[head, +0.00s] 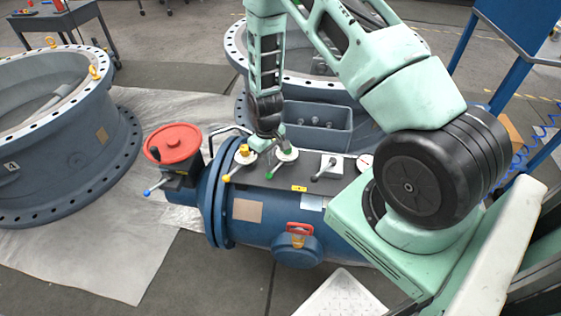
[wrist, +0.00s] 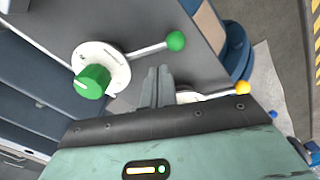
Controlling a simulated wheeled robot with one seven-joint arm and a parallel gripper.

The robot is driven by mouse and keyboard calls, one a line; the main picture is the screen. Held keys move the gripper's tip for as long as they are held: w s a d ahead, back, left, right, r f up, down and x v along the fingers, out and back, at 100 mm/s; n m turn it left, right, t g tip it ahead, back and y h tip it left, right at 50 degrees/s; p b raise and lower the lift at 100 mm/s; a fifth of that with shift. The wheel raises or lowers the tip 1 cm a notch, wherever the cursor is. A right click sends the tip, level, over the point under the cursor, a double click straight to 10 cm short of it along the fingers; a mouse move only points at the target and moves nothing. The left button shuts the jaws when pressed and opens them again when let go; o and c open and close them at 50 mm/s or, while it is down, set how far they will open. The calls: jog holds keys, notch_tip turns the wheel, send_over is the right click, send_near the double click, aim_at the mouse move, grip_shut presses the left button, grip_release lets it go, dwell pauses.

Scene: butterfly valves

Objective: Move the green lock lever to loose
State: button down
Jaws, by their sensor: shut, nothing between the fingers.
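The green lock lever (wrist: 150,49) is a metal rod with a green ball tip (wrist: 175,41). It extends from a white round plate (wrist: 113,66) with a green knob (wrist: 92,82). In the head view the green ball tip (head: 269,175) points toward the front left of its plate (head: 287,155). My gripper (wrist: 159,69) is shut and empty in the wrist view, with its fingertips below the lever and apart from it in the picture. The plate's markings are too small to read.
A yellow-tipped lever (head: 226,178) stands close to the left, also in the wrist view (wrist: 242,88). A black-tipped lever (head: 322,170) is to the right. A red handwheel (head: 173,144) and blue-tipped lever (head: 150,191) are at far left. A grey bin (head: 318,122) stands behind.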

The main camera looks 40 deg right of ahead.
aim_at(269, 170)
jog(key=shift+f, duration=0.15)
jog(key=shift+f+b, duration=1.25)
jog(key=shift+f, duration=0.5)
jog(key=shift+s+f, duration=0.1)
jog(key=shift+s, duration=0.1)
